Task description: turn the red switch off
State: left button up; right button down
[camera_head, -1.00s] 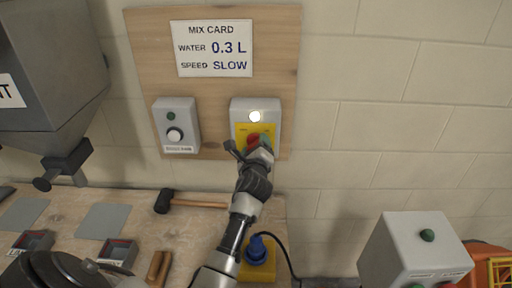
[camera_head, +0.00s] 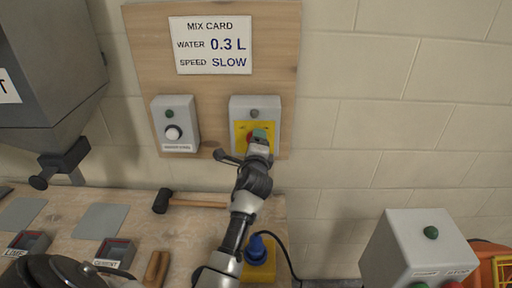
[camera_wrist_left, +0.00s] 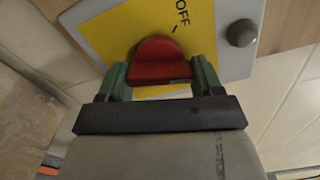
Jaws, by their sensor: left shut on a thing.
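The red switch (camera_head: 249,138) sits on the yellow plate (camera_head: 240,128) of a grey wall box (camera_head: 236,104). In the head view my left gripper (camera_head: 259,140) covers most of it. The left wrist view shows the red switch (camera_wrist_left: 156,62) between the two green fingers of my left gripper (camera_wrist_left: 162,80), which is shut on it. The word OFF and a short tick mark are printed on the yellow plate (camera_wrist_left: 110,35) beside the switch. The round lamp (camera_head: 254,114) above the switch is grey and unlit. My right gripper is not in view.
A second grey box (camera_head: 187,108) with a white knob (camera_head: 173,133) hangs left on the wooden board (camera_head: 145,60). Below lie a black mallet (camera_head: 162,201) and a blue plug (camera_head: 257,247). A grey control box (camera_head: 400,240) stands at lower right.

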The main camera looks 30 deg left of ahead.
pick_arm(q)
jog(key=n+b, duration=0.2)
jog(key=n, duration=0.4)
jog(key=shift+n, duration=0.3)
jog(key=n+b, duration=0.1)
jog(key=n, duration=0.4)
jog(key=shift+r, duration=0.1)
jog(key=shift+n, duration=0.4)
jog(key=o, duration=0.9)
jog(key=shift+o, duration=0.2)
jog(key=shift+r, duration=0.1)
